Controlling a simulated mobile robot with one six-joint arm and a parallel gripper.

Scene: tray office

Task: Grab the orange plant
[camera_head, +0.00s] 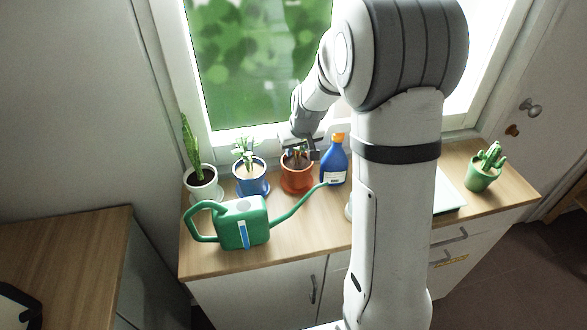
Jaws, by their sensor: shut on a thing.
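The orange plant pot (297,179) stands on the wooden cabinet top below the window, between a blue pot and a blue bottle. My arm comes down from the upper right, and my gripper (300,153) is at the plant above this pot, shut on it. The plant itself is mostly hidden behind the gripper. I cannot tell exactly where the fingers touch, and the pot appears to be on or very near the surface.
A blue bottle (333,164) is close on the right. A green watering can (241,224) is in front, its spout reaching toward the bottle. A green cactus pot (481,177) stands far right.

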